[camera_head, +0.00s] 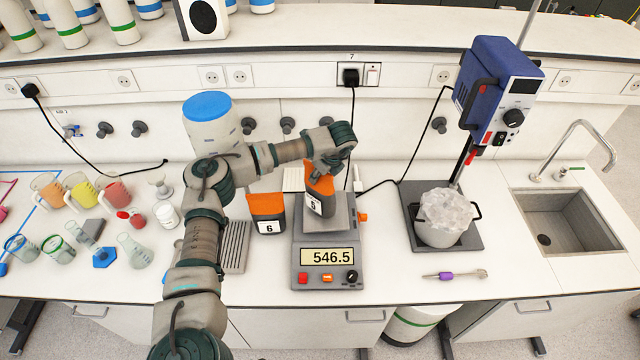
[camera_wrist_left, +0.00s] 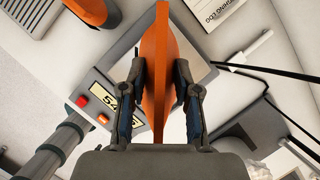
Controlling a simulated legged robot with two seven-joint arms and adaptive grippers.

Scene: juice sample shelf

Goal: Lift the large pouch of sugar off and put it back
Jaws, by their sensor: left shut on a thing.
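An orange and dark grey pouch with a label reading 5 (camera_head: 319,196) stands upright on the plate of a grey balance (camera_head: 328,257), whose display reads 546.5. My left gripper (camera_head: 328,165) is above it and shut on its top. In the left wrist view the pouch (camera_wrist_left: 161,65) is edge-on between the two fingers (camera_wrist_left: 160,100). A second orange and grey pouch, labelled 6 (camera_head: 267,213), stands on the bench just left of the balance. No label reading sugar is legible. My right gripper is not in view.
Coloured beakers (camera_head: 78,190) and flasks stand at the left. A stirrer with a pot (camera_head: 441,234) and a sink (camera_head: 568,222) are at the right. A purple-handled tool (camera_head: 446,274) lies in front. A blue-lidded container (camera_head: 208,122) stands behind my arm.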

